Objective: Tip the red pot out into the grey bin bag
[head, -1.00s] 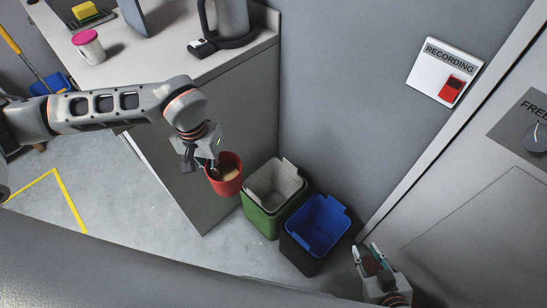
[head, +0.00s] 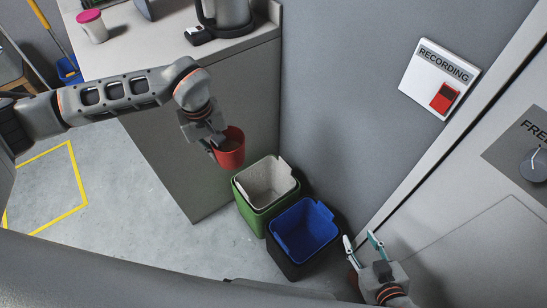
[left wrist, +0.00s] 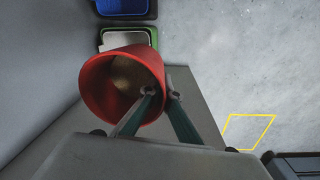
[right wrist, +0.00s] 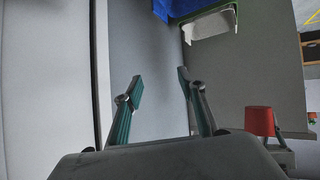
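The red pot (head: 231,154) is held by my left gripper (head: 214,146), in the air beside the counter, above and left of the bins in the head view. In the left wrist view the gripper (left wrist: 162,94) has one finger inside and one outside the wall of the pot (left wrist: 98,88); brownish contents show deep inside. The grey bin bag (head: 266,181) lines the green bin (head: 254,216); it also shows in the left wrist view (left wrist: 124,40) and the right wrist view (right wrist: 208,26). My right gripper (head: 360,238) is open and empty, right of the bins.
A blue bag (head: 305,230) lines the dark bin next to the green one. The counter (head: 150,52) carries a pink-lidded tub (head: 92,27) and a kettle (head: 228,14). A wall and a grey panel stand on the right.

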